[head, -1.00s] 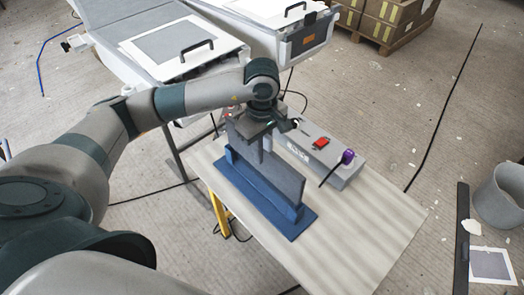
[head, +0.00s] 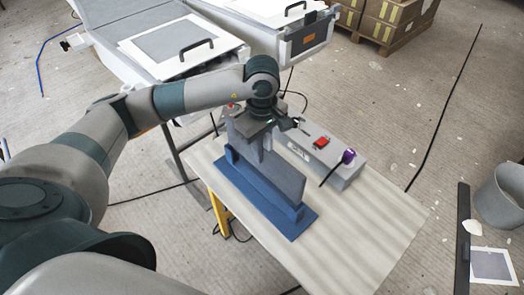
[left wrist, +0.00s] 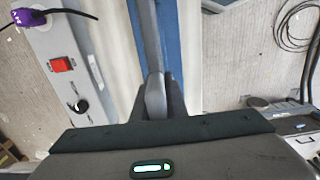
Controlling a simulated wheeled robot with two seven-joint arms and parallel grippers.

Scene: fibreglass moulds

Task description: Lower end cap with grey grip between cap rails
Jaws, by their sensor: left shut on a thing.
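The grey end cap (head: 284,177) is a flat upright panel on the pale table. Its lower edge is hidden behind the near blue cap rail (head: 268,201), so how deep it sits between the rails cannot be told. My left gripper (head: 263,142) is shut on the grey grip at the cap's far upper end. In the left wrist view the grey grip (left wrist: 155,95) lies between the fingers, with the cap's edge (left wrist: 147,35) and a blue rail (left wrist: 171,35) running away beyond it. My right gripper is not in view.
A grey control box (head: 322,157) with a red switch (head: 321,142) and a purple plug (head: 348,156) stands on the table close to the right of the cap. The table's near right part (head: 365,235) is clear. White mould carts (head: 180,50) stand behind.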

